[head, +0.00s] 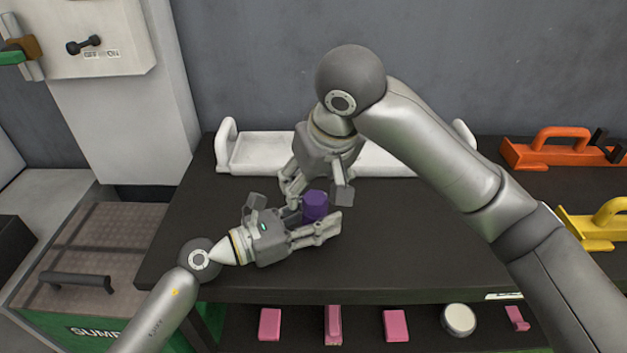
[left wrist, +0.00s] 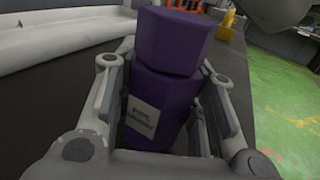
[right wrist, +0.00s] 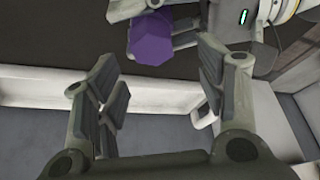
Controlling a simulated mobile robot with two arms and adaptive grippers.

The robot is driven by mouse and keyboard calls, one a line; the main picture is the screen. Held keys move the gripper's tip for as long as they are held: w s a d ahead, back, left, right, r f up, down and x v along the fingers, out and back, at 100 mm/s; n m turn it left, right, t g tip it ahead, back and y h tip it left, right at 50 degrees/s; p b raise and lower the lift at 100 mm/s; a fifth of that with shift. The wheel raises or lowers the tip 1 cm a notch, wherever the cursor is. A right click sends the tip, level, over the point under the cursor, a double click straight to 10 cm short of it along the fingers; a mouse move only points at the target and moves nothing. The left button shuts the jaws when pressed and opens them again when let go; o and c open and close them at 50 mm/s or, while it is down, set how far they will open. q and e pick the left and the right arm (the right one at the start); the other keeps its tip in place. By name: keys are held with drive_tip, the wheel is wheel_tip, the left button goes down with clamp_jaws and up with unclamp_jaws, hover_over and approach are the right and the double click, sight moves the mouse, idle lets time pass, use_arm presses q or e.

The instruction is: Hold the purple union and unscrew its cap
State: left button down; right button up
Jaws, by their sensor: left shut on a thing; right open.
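The purple union (head: 315,205) stands upright on the dark bench, between the fingers of my left gripper (head: 318,222). In the left wrist view its labelled body (left wrist: 155,112) sits between the shut fingers, and its wider purple cap (left wrist: 172,40) is on top, above the fingers. My right gripper (head: 318,195) is open above and just behind the union, pointing down. In the right wrist view the cap (right wrist: 153,38) shows beyond the open, empty fingers (right wrist: 155,85), not between them. The lower body is partly hidden by my left fingers.
A white tray (head: 262,153) with handles lies behind my right gripper. Orange (head: 565,150) and yellow (head: 597,225) carriers stand at the right. Pink blocks (head: 270,324) and a round white item (head: 458,319) lie on the lower shelf. The bench left of my left gripper is clear.

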sight(318, 199)
drive_tip(key=shift+f, duration=0.15)
drive_tip(key=shift+w+d+f, duration=0.1)
drive_tip(key=shift+f, duration=0.85)
drive_tip(key=shift+w+d+f, duration=0.1)
drive_tip(key=shift+f, duration=0.85)
drive_tip(key=c, duration=1.3)
drive_tip(key=n+y, duration=0.1)
drive_tip(key=n, duration=0.2)
drive_tip(key=shift+d+g, duration=0.1)
drive_tip(key=shift+g, duration=0.3)
drive_tip(key=shift+n+g+y, duration=0.3)
drive_tip(key=shift+n, duration=0.7)
clamp_jaws()
drive_tip(key=shift+f+n, duration=0.1)
drive_tip(key=shift+n, duration=0.4)
drive_tip(key=shift+s, duration=0.1)
